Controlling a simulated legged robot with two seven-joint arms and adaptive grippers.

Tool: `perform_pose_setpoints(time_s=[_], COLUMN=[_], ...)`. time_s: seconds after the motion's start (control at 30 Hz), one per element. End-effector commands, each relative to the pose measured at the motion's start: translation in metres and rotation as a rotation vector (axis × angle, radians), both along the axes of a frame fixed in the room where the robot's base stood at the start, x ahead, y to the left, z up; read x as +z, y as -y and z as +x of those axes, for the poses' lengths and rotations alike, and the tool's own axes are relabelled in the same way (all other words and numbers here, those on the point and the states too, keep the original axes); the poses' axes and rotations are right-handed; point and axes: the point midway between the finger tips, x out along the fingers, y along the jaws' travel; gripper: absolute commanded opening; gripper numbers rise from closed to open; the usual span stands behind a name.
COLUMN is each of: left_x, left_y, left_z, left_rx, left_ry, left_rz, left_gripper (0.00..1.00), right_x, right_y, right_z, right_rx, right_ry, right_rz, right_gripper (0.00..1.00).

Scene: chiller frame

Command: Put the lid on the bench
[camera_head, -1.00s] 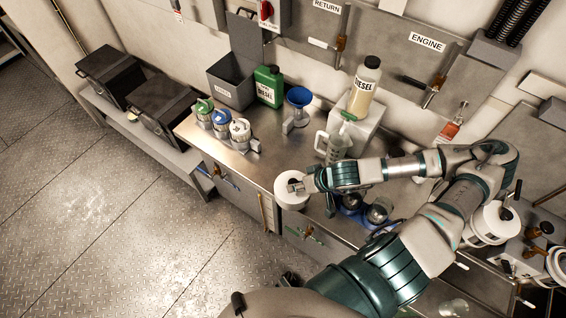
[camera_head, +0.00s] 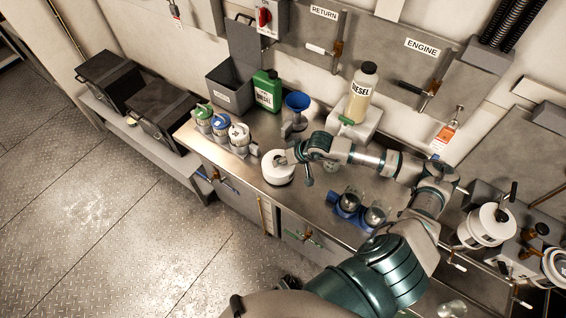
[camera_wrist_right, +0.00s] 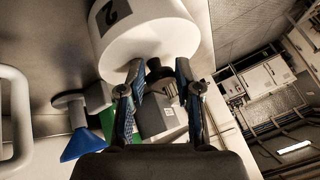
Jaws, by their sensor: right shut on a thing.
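The lid (camera_head: 278,169) is a white, thick round piece with a dark knob on top. It is over the front part of the steel bench (camera_head: 315,199), right of several small jars. My right gripper (camera_head: 283,158) is shut on its knob. In the right wrist view the lid (camera_wrist_right: 145,32) carries a dark "2" label, and its black knob sits between the fingertips (camera_wrist_right: 157,72). I cannot tell whether its underside touches the bench. My left gripper is not in view.
Jars with green, blue and white tops (camera_head: 221,127) stand left of the lid. A blue funnel (camera_head: 298,102), green diesel can (camera_head: 267,90) and diesel bottle (camera_head: 362,92) are behind. Blue holders with glass bowls (camera_head: 347,204) stand right. White filter housings (camera_head: 486,226) are far right.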

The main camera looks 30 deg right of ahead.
Motion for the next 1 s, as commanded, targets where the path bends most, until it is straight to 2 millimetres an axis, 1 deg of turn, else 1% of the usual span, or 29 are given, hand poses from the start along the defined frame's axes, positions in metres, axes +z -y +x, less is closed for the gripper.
perform_pose_setpoints(time_s=[0.03,0.1,0.37,0.4,0.47,0.5,0.83,0.93,1.0], left_x=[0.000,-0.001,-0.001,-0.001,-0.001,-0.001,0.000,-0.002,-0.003], left_y=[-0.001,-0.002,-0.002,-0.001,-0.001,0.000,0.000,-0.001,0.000], left_z=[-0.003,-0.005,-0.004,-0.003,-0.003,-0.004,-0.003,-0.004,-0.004], left_rx=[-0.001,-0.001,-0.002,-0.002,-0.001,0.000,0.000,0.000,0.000], left_ry=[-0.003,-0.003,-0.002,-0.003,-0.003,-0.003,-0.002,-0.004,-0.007], left_rz=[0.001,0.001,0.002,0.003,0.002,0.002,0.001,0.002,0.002], left_gripper=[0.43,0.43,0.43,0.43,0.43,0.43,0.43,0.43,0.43], right_x=[-0.007,-0.013,-0.015,-0.015,-0.015,-0.015,-0.015,-0.008,0.001], right_y=[-0.001,-0.001,0.000,0.000,0.000,0.001,0.001,0.004,0.008], right_z=[0.000,0.000,0.000,0.000,0.000,0.000,0.000,-0.005,-0.011], right_rx=[-0.001,0.000,0.001,0.000,0.000,-0.001,0.000,-0.001,-0.001], right_ry=[-0.003,0.001,0.001,0.000,0.000,0.000,-0.001,0.000,0.000], right_rz=[0.002,0.001,0.000,0.000,0.000,0.001,0.001,-0.002,-0.004], right_gripper=[0.00,0.00,0.00,0.38,0.53,0.58,0.58,0.58,0.58])
